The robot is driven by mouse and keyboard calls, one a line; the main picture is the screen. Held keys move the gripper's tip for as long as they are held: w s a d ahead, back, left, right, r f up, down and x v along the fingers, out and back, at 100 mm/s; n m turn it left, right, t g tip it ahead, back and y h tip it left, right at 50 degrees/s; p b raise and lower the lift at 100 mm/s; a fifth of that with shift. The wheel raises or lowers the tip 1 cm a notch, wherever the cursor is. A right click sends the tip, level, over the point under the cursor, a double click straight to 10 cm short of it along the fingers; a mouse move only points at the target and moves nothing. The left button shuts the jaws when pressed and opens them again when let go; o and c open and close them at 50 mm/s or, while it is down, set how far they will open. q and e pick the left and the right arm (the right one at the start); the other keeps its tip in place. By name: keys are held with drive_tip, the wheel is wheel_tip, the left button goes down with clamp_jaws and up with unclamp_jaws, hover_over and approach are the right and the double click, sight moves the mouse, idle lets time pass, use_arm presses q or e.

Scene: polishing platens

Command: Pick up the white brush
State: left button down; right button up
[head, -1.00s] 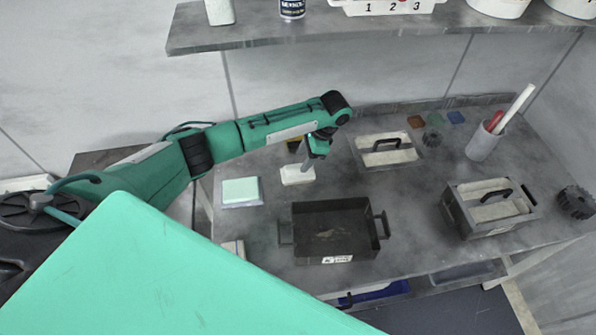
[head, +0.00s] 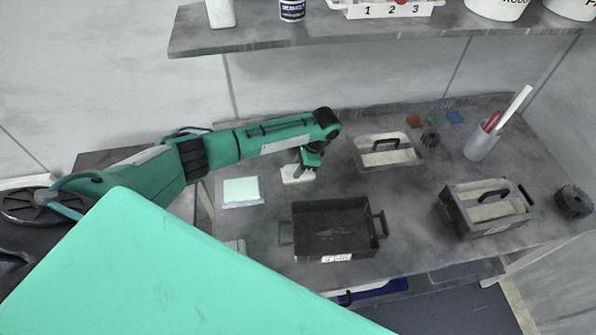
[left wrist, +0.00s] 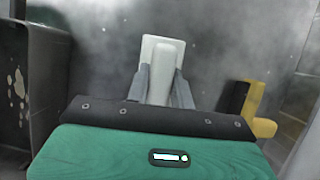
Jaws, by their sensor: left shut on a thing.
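The white brush (head: 293,178) is at the bench's back left, beyond the black tray, with its pale block low and flat. My left gripper (head: 301,169) is above it and partly hides it. In the left wrist view the brush's rounded handle (left wrist: 164,62) stands over its flat white base. The fingers of my left gripper (left wrist: 161,85) are shut on the handle, one on each side. I cannot tell whether the base touches the bench. My right gripper is not in view.
A black open tray (head: 312,247) with side handles lies in front of the brush. A pale green pad (head: 241,191) is to its left. Two handled boxes, a cup (head: 480,146) with sticks and a dark gear (head: 573,202) stand to the right. A shelf (head: 372,34) runs above.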

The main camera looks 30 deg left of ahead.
use_arm(q)
wheel_tip(320, 180, up, 9)
drive_tip(key=shift+b, duration=0.75)
drive_tip(key=shift+r, duration=0.5)
